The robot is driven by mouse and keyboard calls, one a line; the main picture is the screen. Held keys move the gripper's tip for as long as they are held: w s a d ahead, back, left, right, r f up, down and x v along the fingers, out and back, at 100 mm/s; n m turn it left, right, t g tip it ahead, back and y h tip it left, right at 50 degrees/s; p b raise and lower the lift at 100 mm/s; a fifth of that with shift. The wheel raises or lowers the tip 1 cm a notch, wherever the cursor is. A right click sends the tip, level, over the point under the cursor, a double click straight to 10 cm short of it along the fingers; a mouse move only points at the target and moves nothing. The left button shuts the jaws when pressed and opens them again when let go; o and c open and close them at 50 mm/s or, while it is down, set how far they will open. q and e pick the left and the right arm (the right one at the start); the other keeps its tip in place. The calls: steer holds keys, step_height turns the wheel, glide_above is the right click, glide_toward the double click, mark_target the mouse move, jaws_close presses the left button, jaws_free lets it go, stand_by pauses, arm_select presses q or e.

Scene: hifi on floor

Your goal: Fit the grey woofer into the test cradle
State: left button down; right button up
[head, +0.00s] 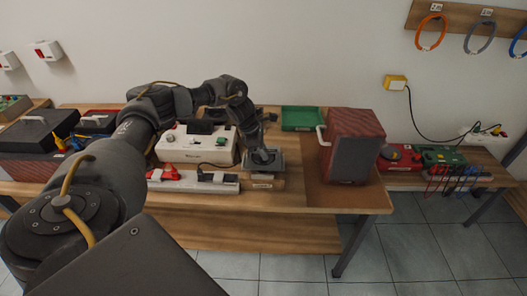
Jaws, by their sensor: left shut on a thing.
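My left gripper (262,148) reaches over the bench from the left and points down. It is shut on the grey woofer (265,158), a small round part with a dark face that shows just below the fingers. The woofer is at the grey test cradle (277,164), which stands on a wooden block near the bench's front edge. The gripper hides part of both, so I cannot tell whether the woofer is seated in the cradle or just above it. My right gripper is out of view.
A white device with a green button (208,148) and a white power strip (205,184) lie left of the cradle. A red speaker cabinet (352,144) stands to the right, a green tray (301,118) behind. Bare bench top (310,198) shows between cradle and cabinet.

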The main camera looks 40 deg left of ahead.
arm_select(q)
steer(key=shift+f+b, duration=0.75)
steer(key=shift+f, duration=0.3)
steer(key=shift+f, duration=0.15)
steer(key=c, duration=1.3)
jaws_free()
steer(key=shift+s+f, duration=0.1)
steer(key=b+v, duration=0.2)
steer(key=v, duration=0.9)
steer(key=shift+d, duration=0.1)
